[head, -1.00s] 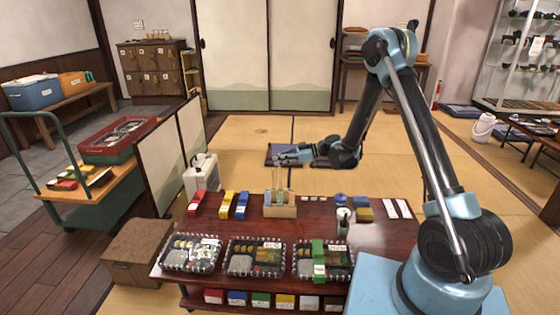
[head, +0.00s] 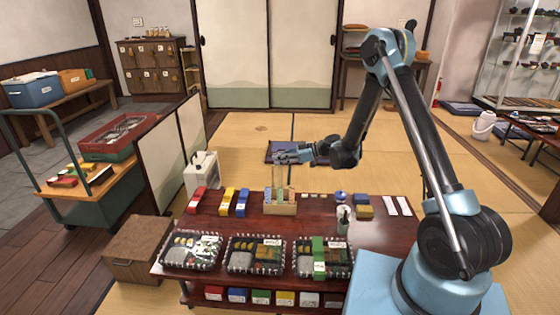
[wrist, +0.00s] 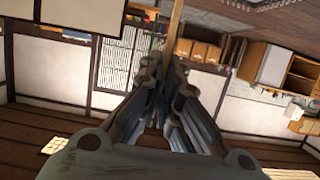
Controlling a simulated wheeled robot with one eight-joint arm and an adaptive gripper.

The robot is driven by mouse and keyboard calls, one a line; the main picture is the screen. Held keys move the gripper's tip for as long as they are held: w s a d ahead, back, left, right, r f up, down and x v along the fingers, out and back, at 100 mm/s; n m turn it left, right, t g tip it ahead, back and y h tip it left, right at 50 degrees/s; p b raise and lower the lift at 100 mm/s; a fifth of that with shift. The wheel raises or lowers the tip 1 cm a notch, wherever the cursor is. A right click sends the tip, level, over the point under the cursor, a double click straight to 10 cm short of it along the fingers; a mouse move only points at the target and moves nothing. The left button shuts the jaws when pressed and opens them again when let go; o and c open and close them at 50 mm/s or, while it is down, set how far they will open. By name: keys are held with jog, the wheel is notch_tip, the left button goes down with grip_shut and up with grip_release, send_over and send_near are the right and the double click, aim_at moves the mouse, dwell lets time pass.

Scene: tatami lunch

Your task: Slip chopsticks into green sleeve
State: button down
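My gripper (head: 279,157) reaches left over the far side of the dark red table. In the wrist view its fingertips (wrist: 165,72) are close together around a thin tan stick, which looks like the chopsticks (wrist: 176,22). In the head view the thin sticks (head: 275,174) hang upright below the gripper, above a small wooden stand (head: 280,209). Greenish upright pieces (head: 283,195) show in the stand; one may be the green sleeve, but they are too small to tell. The sticks' lower ends cannot be told apart from these pieces.
Red (head: 198,201), yellow (head: 227,203) and blue (head: 242,203) cases lie left of the stand. Three bento trays line the front; a green band (head: 318,250) crosses the right one (head: 296,268). A dark cup (head: 343,226) stands to the right.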

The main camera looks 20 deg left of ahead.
jog(key=shift+f, duration=2.8)
dwell(0.7)
jog(key=c, duration=1.7)
grip_release()
jog(key=o, duration=0.5)
jog(key=shift+c, duration=0.2)
